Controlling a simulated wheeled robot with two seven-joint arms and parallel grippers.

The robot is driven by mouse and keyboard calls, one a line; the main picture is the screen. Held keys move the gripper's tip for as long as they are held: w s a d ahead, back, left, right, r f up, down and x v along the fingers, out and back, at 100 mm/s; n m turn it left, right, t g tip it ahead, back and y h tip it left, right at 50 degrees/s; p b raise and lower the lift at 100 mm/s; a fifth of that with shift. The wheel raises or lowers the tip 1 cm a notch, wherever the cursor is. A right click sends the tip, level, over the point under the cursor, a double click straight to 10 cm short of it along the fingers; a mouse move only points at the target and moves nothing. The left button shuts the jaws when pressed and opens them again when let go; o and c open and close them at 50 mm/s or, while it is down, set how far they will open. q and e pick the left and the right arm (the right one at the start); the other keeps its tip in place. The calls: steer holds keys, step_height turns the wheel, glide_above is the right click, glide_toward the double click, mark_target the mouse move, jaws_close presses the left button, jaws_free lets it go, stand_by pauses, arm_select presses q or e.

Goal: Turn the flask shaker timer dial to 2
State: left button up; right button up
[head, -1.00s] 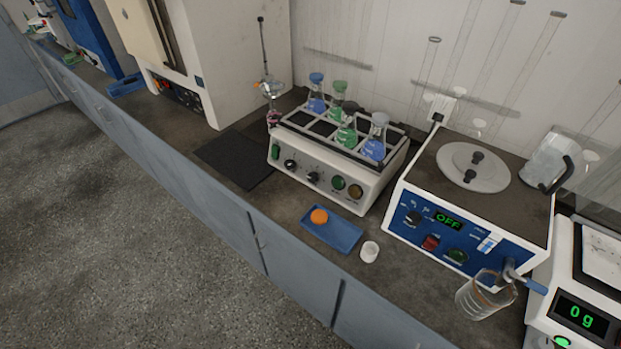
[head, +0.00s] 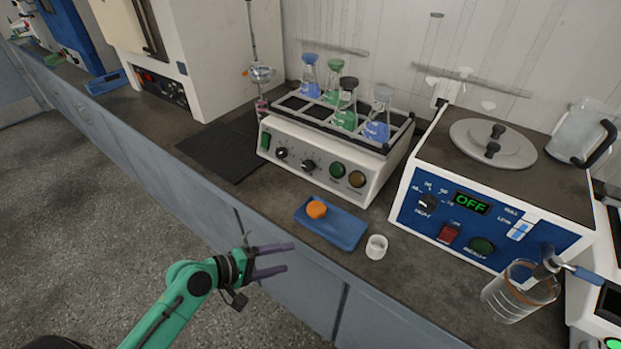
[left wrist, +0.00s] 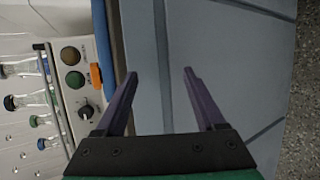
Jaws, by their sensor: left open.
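The flask shaker (head: 330,155) is a white box on the bench, with several flasks with blue, green and grey stoppers in its rack. Its front panel has two black dials, a left one (head: 281,153) and a right one (head: 308,166), plus a green and an amber round button. I cannot read the dial markings. The panel also shows sideways in the left wrist view (left wrist: 75,75), with one black dial (left wrist: 86,112) clear. My left gripper (head: 290,257) is open and empty, in front of the bench, below and apart from the shaker. My right gripper is out of view.
A blue tray (head: 336,234) with an orange cap (head: 316,209) and a white cup (head: 376,247) lie in front of the shaker. A water bath (head: 480,225) reading OFF and a beaker (head: 515,295) stand right. A dark mat (head: 215,150) lies left.

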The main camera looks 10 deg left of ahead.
arm_select(q)
step_height(320, 180, up, 3)
steer(key=d+h, duration=0.1)
steer(key=d, duration=0.1)
steer(key=n+t+y, duration=0.2)
steer(key=n+t, duration=0.5)
steer(key=n, duration=1.1)
glide_toward(306, 167)
steer(key=p+x, duration=0.3)
steer(key=x, duration=0.4)
steer(key=shift+w+r, duration=0.1)
steer(key=shift+w, duration=0.2)
steer(key=shift+w+d, duration=0.2)
steer(key=shift+w, duration=0.15)
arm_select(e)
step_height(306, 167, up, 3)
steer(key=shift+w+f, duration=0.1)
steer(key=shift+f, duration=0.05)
arm_select(q)
jaws_close()
